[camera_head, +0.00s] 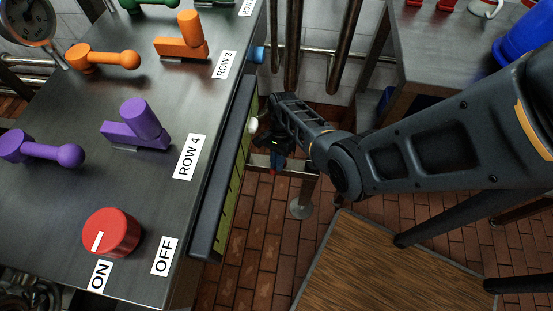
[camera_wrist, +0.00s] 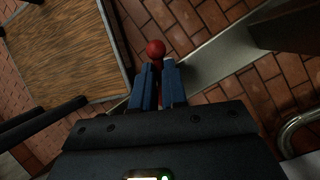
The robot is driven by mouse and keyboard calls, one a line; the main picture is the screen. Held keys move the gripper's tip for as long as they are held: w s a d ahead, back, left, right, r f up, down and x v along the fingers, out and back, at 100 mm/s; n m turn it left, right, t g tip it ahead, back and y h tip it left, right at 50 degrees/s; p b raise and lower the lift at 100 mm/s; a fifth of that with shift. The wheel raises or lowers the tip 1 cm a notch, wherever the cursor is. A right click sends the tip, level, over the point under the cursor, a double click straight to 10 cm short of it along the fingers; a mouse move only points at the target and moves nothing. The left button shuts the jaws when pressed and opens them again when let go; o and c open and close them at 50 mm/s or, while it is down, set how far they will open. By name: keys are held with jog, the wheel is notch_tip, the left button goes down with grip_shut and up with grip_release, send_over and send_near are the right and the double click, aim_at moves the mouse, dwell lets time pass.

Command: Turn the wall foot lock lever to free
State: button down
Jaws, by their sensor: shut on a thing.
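In the wrist view a red ball knob (camera_wrist: 156,49), apparently the end of the foot lock lever, sits just past the tips of my gripper's two blue fingers (camera_wrist: 160,68). The fingers are shut on the lever just below the ball. The lever's shaft and pivot are mostly hidden by the fingers. In the head view my gripper (camera_head: 272,165) reaches down low beside the panel's right edge, near a metal bar. The lever is too small and covered there to read its angle or any free mark.
A steel panel (camera_head: 60,205) with purple and orange levers and a red ON/OFF knob (camera_head: 112,232) fills the left. A wooden-topped stool or table (camera_head: 375,265) stands right of my gripper. A metal bar (camera_wrist: 215,60) runs close beside the fingers. Brick floor shows between.

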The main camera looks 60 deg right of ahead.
jog(key=shift+a+r+n+g+h, duration=0.15)
jog(key=shift+a+n+g, duration=0.1)
jog(key=shift+n, duration=0.5)
jog(key=shift+a+r+n+g+h, duration=0.15)
jog(key=shift+n+g, duration=0.1)
jog(key=shift+n, duration=0.5)
jog(key=shift+s+f, duration=0.1)
jog(key=shift+s, duration=0.05)
jog(key=c, duration=1.3)
grip_release()
jog(key=shift+s, duration=0.1)
jog(key=shift+o, duration=0.7)
jog(key=shift+d+f, duration=0.1)
jog(key=p+v, duration=0.1)
jog(key=v, duration=0.6)
jog(key=shift+r, duration=0.35)
jog(key=shift+d, duration=0.1)
